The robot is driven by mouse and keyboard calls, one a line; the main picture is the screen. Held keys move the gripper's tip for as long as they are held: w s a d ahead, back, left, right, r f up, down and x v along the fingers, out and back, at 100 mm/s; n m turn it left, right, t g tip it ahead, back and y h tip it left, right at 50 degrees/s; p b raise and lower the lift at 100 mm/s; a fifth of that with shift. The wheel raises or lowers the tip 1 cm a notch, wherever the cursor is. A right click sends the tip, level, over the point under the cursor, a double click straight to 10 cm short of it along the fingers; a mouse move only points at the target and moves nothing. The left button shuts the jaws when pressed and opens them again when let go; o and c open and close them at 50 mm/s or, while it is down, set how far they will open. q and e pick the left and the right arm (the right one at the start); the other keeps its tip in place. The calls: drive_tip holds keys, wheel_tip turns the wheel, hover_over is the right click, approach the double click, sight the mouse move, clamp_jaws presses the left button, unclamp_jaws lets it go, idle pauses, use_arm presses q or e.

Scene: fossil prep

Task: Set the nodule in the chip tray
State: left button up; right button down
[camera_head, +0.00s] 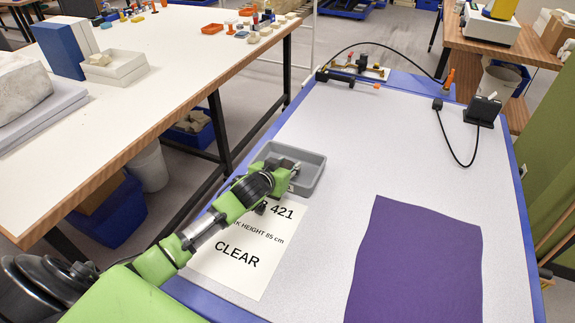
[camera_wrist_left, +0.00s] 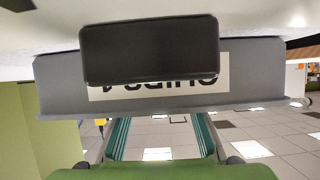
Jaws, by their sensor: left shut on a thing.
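The chip tray (camera_head: 314,172) is a shallow grey tray on the pale worktop, at the upper edge of the white sign. Its labelled wall (camera_wrist_left: 60,85) fills the middle of the left wrist view, upside down. My left gripper (camera_head: 286,177) is at the tray's left part, low over its opening. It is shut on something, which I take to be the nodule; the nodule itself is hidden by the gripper. In the wrist view a dark pad (camera_wrist_left: 150,50) of the gripper covers part of the label. I cannot tell whether the held thing touches the tray floor. My right gripper is not in view.
A purple mat (camera_head: 415,262) lies to the right and a white sign (camera_head: 250,245) below the tray. A black stand (camera_head: 482,110) with a cable is at the back right. The worktop between tray and stand is clear. A white table (camera_head: 150,95) stands left.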

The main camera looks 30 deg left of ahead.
use_arm(q)
drive_tip(key=o, duration=1.1)
drive_tip(key=shift+f, duration=0.1)
drive_tip(key=shift+o, duration=0.7)
drive_tip(key=shift+r, duration=0.2)
drive_tip(key=shift+s, duration=0.3)
drive_tip(key=v, duration=1)
drive_tip(key=shift+s+r, duration=0.15)
drive_tip(key=shift+s, duration=0.05)
drive_tip(key=shift+s+r+b, duration=0.25)
drive_tip(key=shift+s+b, duration=0.05)
drive_tip(key=shift+s, duration=0.15)
